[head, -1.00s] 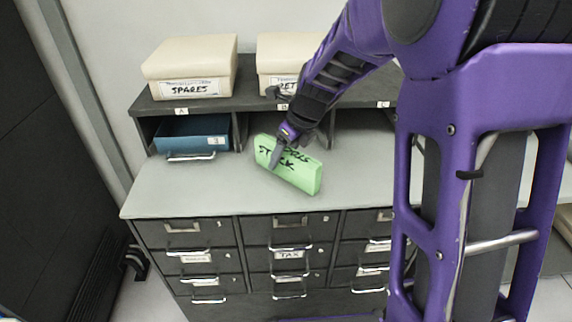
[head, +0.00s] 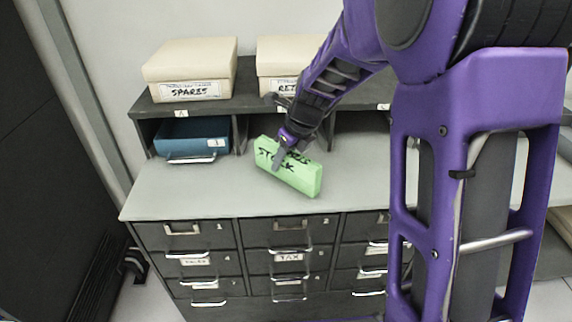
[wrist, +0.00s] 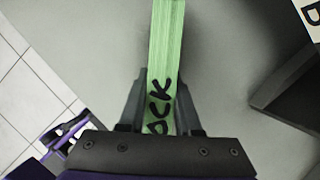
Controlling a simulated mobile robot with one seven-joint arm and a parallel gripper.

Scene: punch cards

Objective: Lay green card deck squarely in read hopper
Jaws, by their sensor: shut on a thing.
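The green card deck (head: 300,178) has black handwriting on it and is held on edge, slightly tilted, over the grey cabinet top. My gripper (head: 279,158) is shut on it from above. In the wrist view the deck (wrist: 167,40) runs up between the two dark fingers of my gripper (wrist: 160,100), part of its lettering showing. I cannot tell whether its lower edge touches the surface. No read hopper can be made out in either view.
The grey cabinet top (head: 190,190) is clear to the left of the deck. Behind it are open bays, one with a blue drawer (head: 192,138). A cream box marked SPARES (head: 190,68) and another cream box (head: 285,60) stand on the shelf. Drawers with handles (head: 288,235) are below.

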